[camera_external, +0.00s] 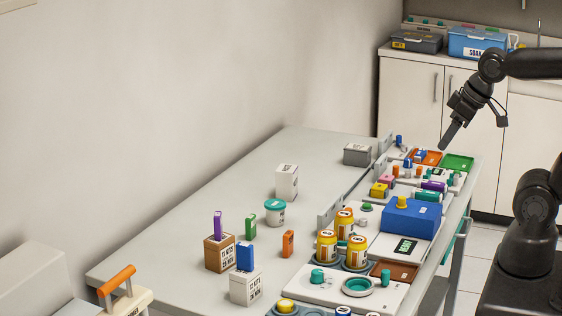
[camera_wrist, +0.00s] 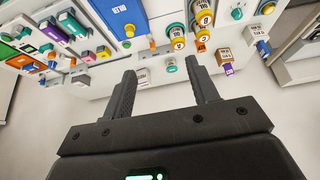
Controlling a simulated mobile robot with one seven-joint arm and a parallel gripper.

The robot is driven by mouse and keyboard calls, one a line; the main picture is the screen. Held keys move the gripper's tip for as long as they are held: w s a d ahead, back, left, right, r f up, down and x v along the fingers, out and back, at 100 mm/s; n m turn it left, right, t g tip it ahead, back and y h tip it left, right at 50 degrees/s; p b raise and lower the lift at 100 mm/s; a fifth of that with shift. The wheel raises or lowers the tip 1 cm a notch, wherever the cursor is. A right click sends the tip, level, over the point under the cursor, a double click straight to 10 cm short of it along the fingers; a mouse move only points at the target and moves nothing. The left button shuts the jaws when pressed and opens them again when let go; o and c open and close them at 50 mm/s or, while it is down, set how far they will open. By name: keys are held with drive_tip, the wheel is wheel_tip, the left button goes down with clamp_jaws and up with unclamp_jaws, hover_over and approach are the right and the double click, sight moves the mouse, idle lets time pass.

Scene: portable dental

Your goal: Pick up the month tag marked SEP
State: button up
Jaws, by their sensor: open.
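Several small coloured tags stand on the table in the external view. A purple tag (camera_external: 218,225) stands at a brown box (camera_external: 219,253), and a blue tag (camera_external: 245,257) at a white box (camera_external: 245,287). A green tag (camera_external: 250,227) and an orange tag (camera_external: 288,243) stand on the bare top. The purple tag (camera_wrist: 228,69) and blue tag (camera_wrist: 263,47) also show in the wrist view. I cannot read SEP on any of them. My gripper (camera_external: 447,136) is high above the table's far right end, away from these tags. In the wrist view its fingers (camera_wrist: 161,74) are apart and empty.
Yellow jars (camera_external: 326,246), a blue box (camera_external: 410,218), an orange tray (camera_external: 426,157) and a green tray (camera_external: 457,163) crowd the table's right side. A white box (camera_external: 286,182) and grey box (camera_external: 357,154) stand farther back. The table's left part (camera_external: 190,208) is mostly clear.

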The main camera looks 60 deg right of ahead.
drive_tip(key=shift+o, duration=0.5)
drive_tip(key=shift+w, duration=0.1)
drive_tip(key=g, duration=0.6)
hover_over(288, 233)
wheel_tip(288, 233, down, 18)
drive_tip(key=shift+w+a+r, duration=0.1)
drive_tip(key=shift+a+r, duration=0.05)
drive_tip(key=shift+r, duration=0.1)
wheel_tip(288, 233, down, 5)
drive_tip(key=shift+f, duration=0.2)
drive_tip(key=f, duration=0.5)
drive_tip(key=shift+d+f, duration=0.25)
drive_tip(key=shift+f, duration=0.05)
